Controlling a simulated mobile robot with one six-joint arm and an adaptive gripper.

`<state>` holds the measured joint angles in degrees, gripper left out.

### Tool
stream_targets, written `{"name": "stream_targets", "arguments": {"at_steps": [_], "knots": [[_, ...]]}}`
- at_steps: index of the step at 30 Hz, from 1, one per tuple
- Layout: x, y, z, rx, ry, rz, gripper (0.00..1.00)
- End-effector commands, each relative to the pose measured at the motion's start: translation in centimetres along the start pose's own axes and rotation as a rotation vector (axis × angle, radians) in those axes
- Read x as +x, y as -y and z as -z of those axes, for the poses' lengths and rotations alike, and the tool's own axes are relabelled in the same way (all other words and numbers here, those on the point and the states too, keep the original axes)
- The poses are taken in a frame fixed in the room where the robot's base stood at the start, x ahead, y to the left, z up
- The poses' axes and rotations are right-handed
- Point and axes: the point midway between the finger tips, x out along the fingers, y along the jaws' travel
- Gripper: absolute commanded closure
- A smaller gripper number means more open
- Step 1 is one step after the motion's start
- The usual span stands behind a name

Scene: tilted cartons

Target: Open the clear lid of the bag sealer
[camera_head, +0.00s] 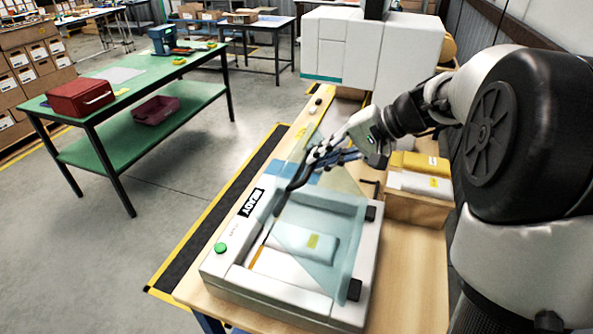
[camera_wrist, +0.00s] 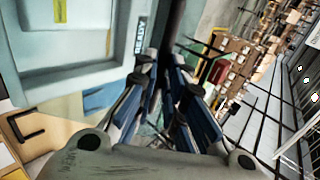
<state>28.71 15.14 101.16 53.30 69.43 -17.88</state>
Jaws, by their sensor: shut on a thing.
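The bag sealer (camera_head: 230,270) is a pale box on the wooden bench, with a READY label and a green button. Its clear lid (camera_head: 343,182) is tinted and tilted up, with black hinges along the right side. A dark bar handle (camera_head: 280,203) lies along the lid's raised left edge. My gripper (camera_head: 312,168) is above the sealer, shut on this handle. In the wrist view the handle (camera_wrist: 174,28) runs between my blue-padded fingers (camera_wrist: 168,92). A pale pouch with a yellow label (camera_head: 300,243) lies inside, seen through the lid. The fingertips' exact contact is partly hidden.
A carton with yellow and white packs (camera_head: 418,197) stands right of the sealer, close to my arm. A large white machine (camera_head: 370,50) is behind. A green table (camera_head: 130,80) with a red box (camera_head: 81,98) stands left across clear floor.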

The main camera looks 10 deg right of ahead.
Motion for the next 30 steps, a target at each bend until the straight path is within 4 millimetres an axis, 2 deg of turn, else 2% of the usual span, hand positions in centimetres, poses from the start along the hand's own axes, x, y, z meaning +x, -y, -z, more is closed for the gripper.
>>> {"name": "stream_targets", "arguments": {"at_steps": [1,9,15,21,30], "knots": [[-1.2,-1.5,0.1,0.009,-0.001,0.023,1.00],[-6.5,-4.6,-0.1,0.013,0.005,0.250,1.00],[-9.1,-6.6,0.0,0.011,0.003,0.241,1.00],[-10.5,-8.0,0.0,0.010,0.003,0.241,1.00],[-11.1,-8.8,-0.1,0.007,0.007,0.241,1.00]]}}
